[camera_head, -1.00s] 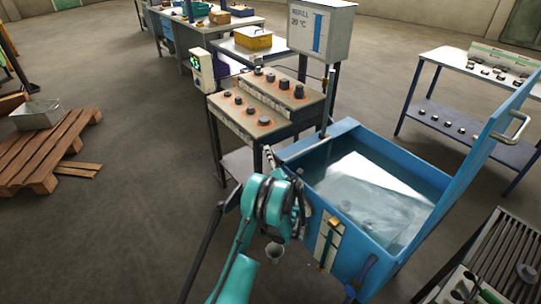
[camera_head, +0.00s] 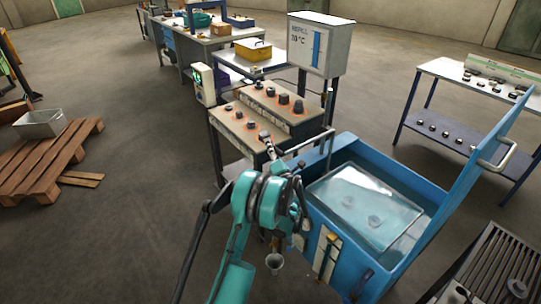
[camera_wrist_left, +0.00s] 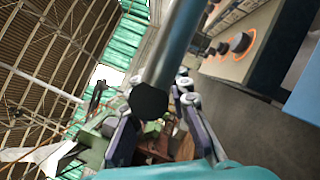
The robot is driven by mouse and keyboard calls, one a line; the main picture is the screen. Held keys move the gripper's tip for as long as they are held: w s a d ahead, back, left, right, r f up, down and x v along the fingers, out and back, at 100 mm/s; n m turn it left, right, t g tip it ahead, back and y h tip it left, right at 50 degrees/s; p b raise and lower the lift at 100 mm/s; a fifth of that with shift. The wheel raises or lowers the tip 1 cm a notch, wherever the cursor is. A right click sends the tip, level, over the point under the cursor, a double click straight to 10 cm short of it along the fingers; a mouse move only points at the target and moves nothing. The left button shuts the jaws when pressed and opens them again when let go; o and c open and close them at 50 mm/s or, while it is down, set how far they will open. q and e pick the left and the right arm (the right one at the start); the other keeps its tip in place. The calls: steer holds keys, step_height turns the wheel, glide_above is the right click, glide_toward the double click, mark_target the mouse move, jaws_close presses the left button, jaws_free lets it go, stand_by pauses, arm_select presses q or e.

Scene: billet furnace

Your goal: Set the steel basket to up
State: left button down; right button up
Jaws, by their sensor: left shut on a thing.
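The blue tank (camera_head: 335,225) stands at centre right with its lid raised. In it, a pale, see-through flat shape with two round marks (camera_head: 365,205), which looks like the steel basket, lies at or near the water surface. A grey bar (camera_head: 307,142) runs from the tank's back left corner towards my left gripper (camera_head: 280,158). My left wrist view shows the bar with its dark end (camera_wrist_left: 150,100) between the fingers of my left gripper (camera_wrist_left: 162,95), which is shut on it. The fingertips are mostly hidden in the head view. My right gripper is out of view.
A bench with several knobs (camera_head: 262,115) stands just behind the arm. A blue-framed table (camera_head: 445,95) stands at the right, and a dark grate (camera_head: 490,270) at lower right. A pallet (camera_head: 50,160) lies at far left. The floor between is clear.

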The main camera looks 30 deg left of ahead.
arm_select(q)
step_height(320, 180, up, 10)
steer(key=p, duration=0.4)
steer(key=shift+r, duration=0.25)
steer(key=shift+w+r, duration=0.1)
steer(key=shift+r, duration=0.1)
steer(key=c, duration=1.4)
jaws_free()
steer(key=shift+r, duration=0.1)
steer(key=v, duration=1.2)
steer(key=shift+a, duration=0.1)
